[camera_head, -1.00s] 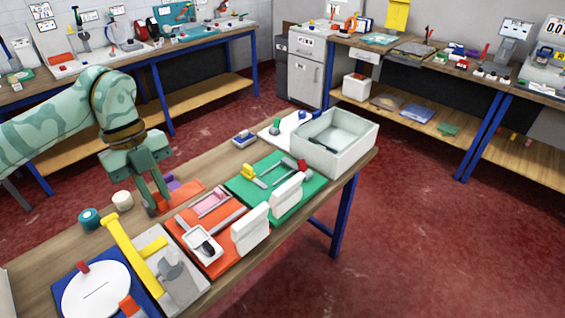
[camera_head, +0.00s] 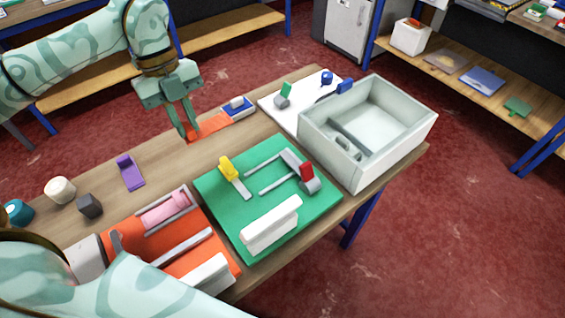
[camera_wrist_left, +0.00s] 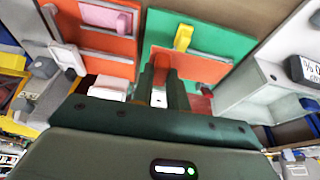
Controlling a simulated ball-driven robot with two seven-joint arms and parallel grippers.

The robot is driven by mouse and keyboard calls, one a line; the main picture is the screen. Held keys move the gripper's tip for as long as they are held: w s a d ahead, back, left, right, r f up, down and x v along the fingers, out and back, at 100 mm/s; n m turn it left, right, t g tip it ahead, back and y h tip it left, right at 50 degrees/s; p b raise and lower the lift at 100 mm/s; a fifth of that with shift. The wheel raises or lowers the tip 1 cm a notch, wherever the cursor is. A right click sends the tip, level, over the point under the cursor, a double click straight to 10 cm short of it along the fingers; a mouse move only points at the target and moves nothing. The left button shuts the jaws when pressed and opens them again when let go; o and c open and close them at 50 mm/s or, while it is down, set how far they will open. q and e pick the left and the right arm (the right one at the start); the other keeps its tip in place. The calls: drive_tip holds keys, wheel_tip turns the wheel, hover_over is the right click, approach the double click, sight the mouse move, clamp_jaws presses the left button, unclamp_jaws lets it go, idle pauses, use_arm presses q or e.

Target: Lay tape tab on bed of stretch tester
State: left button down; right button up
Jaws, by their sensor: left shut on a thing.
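My left gripper (camera_head: 188,134) is shut on a flat orange-red piece (camera_head: 212,128), which I take for the tape tab. It sticks out to the right of the fingertips over the table's far side. In the left wrist view, orange shows between the fingers (camera_wrist_left: 160,90). I cannot tell how high the piece is above the table. The green-based fixture (camera_head: 220,205) looks like the stretch tester. It has a yellow clamp (camera_head: 228,168), two grey rails, a red-topped clamp (camera_head: 307,174) and a white block (camera_head: 270,225). The gripper is beyond its far left corner. My right gripper does not show.
An orange fixture with a pink roller (camera_head: 165,209) sits left of the green one, partly behind my arm. A grey bin (camera_head: 400,140) stands right. A blue pad (camera_head: 238,107), purple piece (camera_head: 130,173), dark block (camera_head: 90,206) and white roll (camera_head: 60,189) lie along the far side.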

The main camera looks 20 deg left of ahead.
use_arm(q)
drive_tip(key=w+d+f+b, duration=0.1)
drive_tip(key=d+f, duration=0.2)
drive_tip(key=d, duration=0.1)
drive_tip(key=w+d+f+b, duration=0.1)
drive_tip(key=d+f, duration=0.2)
drive_tip(key=d, duration=0.1)
drive_tip(key=w+d+f+b, duration=0.1)
drive_tip(key=w+d+f, duration=0.1)
drive_tip(key=d+f, duration=0.1)
drive_tip(key=shift+d+f, duration=0.15)
drive_tip(key=shift+d, duration=0.5)
drive_tip(key=shift+d+f, duration=0.35)
drive_tip(key=shift+f, duration=0.05)
drive_tip(key=f, duration=0.1)
drive_tip(key=f+b, duration=0.1)
drive_tip(key=f, duration=0.1)
drive_tip(key=shift+w+d+f+b, duration=0.1)
drive_tip(key=shift+d+f+b, duration=0.15)
drive_tip(key=shift+f+b, duration=0.15)
drive_tip(key=shift+r, duration=0.1)
drive_tip(key=c, duration=1.4)
unclamp_jaws()
